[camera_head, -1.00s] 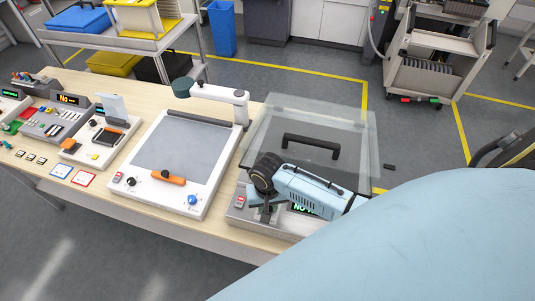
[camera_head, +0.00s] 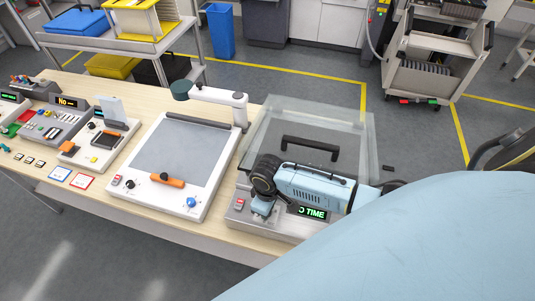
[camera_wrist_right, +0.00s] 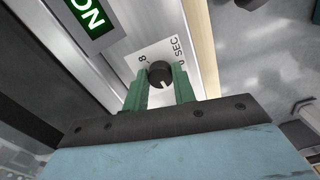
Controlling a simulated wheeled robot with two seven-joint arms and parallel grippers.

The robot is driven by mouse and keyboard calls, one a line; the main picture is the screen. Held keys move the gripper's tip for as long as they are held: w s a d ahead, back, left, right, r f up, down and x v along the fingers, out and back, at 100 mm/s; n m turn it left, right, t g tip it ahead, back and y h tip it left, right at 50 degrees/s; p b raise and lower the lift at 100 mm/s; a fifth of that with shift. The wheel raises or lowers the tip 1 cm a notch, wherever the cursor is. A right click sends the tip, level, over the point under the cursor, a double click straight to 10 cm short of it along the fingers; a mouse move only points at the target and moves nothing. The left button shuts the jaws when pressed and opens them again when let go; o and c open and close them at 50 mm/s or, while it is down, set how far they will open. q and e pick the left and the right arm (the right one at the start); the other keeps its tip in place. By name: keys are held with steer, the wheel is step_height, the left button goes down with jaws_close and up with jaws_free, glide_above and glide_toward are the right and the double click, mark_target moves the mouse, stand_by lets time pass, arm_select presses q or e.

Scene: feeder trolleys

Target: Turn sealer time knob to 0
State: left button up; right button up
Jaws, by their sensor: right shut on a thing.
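The sealer (camera_head: 247,220) stands at the right end of the bench, with a clear lid and a black handle (camera_head: 310,147). Its green-lit display (camera_head: 312,212) reads "O TIME" where visible. In the head view my right gripper (camera_head: 263,207) is at the sealer's front panel. My left gripper is out of view.
A white plate device (camera_head: 182,150) with an orange handle and blue knob stands left of the sealer. A red switch (camera_head: 239,203) is on the sealer's front panel, left of my gripper. More small devices fill the bench's left end.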

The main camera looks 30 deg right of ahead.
steer(key=n, duration=0.6)
steer(key=shift+w+d+n, duration=0.1)
steer(key=shift+n, duration=0.2)
steer(key=n, duration=0.5)
steer(key=shift+n, duration=0.4)
steer(key=shift+w, duration=0.1)
steer(key=o, duration=1)
step_height(320, 180, up, 13)
steer(key=shift+r, duration=0.2)
